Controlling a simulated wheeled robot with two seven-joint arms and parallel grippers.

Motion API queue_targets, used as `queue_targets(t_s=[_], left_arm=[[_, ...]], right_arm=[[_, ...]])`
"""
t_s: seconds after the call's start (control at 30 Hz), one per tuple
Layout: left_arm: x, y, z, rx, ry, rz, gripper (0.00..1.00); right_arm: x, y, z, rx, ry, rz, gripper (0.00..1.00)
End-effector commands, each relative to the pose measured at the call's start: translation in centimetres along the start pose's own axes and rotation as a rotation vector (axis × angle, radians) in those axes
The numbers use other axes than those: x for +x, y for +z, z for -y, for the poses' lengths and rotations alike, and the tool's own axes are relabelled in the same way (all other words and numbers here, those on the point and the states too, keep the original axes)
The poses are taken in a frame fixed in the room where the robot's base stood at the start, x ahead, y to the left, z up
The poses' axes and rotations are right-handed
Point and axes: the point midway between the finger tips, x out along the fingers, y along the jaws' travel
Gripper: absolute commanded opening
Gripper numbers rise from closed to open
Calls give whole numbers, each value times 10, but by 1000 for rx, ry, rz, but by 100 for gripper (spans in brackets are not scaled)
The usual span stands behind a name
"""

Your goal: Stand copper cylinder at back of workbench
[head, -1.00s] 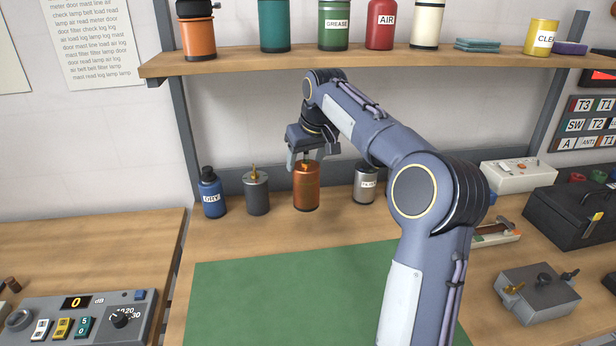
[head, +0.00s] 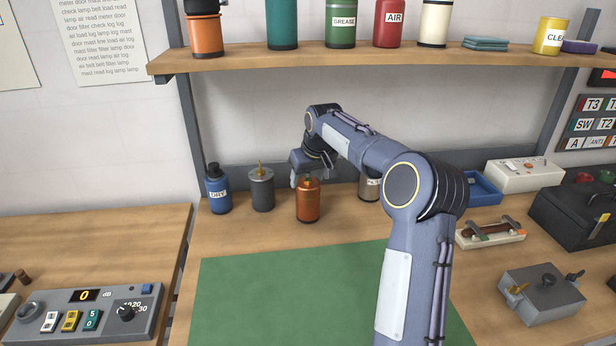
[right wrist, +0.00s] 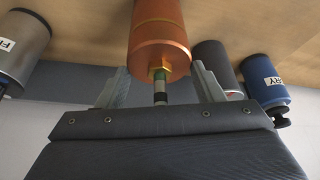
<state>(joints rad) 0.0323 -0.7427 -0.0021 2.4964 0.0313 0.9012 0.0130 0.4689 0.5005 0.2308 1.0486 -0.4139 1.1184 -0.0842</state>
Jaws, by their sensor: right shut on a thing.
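The copper cylinder (head: 308,202) stands upright at the back of the wooden workbench (head: 270,232), between a grey cylinder and a silver labelled can. Its base appears to rest on the bench top. My right gripper (head: 308,181) comes from behind and above and is shut on the copper cylinder near its top. In the right wrist view the fingers (right wrist: 158,88) lie on both sides of the copper cylinder (right wrist: 158,30), with its brass nut and stud towards the palm. My left gripper is not in view.
A blue bottle (head: 217,190) and the grey cylinder (head: 261,190) stand to the left. The silver can (head: 369,188) stands to the right, partly behind my arm. A green mat (head: 290,295) lies in front, empty. A shelf (head: 390,58) with several containers hangs above.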

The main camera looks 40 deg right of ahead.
Motion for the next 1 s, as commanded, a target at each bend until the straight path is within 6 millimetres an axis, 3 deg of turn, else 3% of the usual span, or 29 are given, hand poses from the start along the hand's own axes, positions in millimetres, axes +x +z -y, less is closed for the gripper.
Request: queue_targets(t_s=[0.1,0.13,0.27,0.67,1.0], left_arm=[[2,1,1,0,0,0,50],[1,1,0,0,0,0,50],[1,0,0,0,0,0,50],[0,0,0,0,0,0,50],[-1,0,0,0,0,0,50]], right_arm=[[2,1,0,0,0,-2,9],[2,1,0,0,0,0,65],[2,1,0,0,0,0,82],[-6,-1,0,0,1,-3,83],[-75,-2,0,-1,1,-5,83]])
